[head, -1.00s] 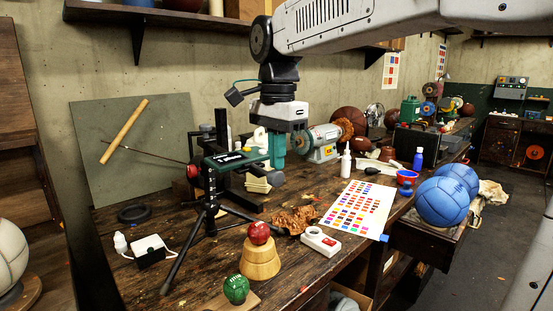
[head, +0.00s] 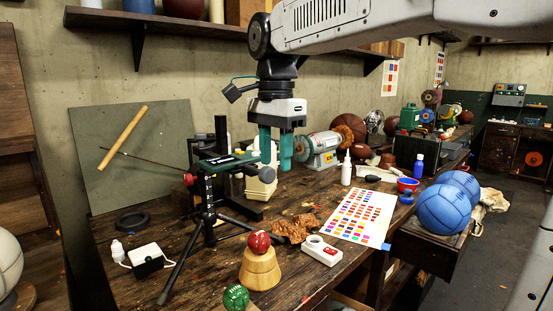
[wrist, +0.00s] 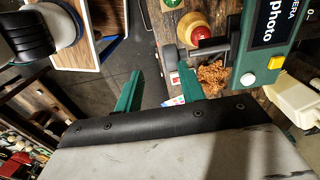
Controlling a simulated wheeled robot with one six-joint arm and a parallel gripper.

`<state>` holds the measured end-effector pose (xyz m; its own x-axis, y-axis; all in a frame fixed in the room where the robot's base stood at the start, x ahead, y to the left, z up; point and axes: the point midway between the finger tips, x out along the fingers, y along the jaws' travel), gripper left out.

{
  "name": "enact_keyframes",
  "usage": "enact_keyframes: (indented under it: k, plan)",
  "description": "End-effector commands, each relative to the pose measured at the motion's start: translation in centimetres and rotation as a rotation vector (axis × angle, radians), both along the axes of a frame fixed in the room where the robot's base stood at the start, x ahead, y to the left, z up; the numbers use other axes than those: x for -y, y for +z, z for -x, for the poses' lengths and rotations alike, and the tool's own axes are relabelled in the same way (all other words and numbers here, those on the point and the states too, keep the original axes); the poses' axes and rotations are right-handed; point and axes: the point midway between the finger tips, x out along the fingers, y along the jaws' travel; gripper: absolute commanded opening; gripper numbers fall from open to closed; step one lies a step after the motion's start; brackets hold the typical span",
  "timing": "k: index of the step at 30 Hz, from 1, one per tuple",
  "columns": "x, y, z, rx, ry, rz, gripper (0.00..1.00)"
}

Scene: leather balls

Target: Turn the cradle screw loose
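A green phone-like device (head: 228,160) sits in a cradle on a black tripod (head: 209,215) on the workbench. A dark grey knob (head: 264,179) sticks out on the cradle's right side, and a red knob (head: 188,179) shows on its left. In the wrist view the grey knob (wrist: 170,56) sits on a rod beside the device (wrist: 262,60). My gripper (head: 276,164) has two teal fingers, spread apart and empty, above and near the grey knob. In the wrist view my gripper (wrist: 156,72) has the knob near the right fingertip; contact cannot be told.
A red ball (head: 259,242) on a wooden stand, a green ball (head: 236,297), a white switch box (head: 322,250) and a colour chart (head: 358,212) lie in front. A grinder (head: 322,148) stands behind my gripper. Blue balls (head: 444,207) sit at the right.

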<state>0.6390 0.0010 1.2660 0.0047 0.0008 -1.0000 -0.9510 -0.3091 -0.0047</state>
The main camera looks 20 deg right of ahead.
Motion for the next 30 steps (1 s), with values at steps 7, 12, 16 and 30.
enact_keyframes:
  k: [7, 12, 16, 30]
  plan:
    - [-0.1, 2.1, 0.0, 0.006, 0.000, 0.000, 0.39]
    - [-0.1, 3.4, 0.1, 0.007, 0.000, 0.000, 0.39]
    - [-0.1, 4.3, 0.1, 0.008, 0.000, -0.001, 0.39]
    - [-0.2, 6.8, 0.2, 0.009, 0.000, 0.000, 0.39]
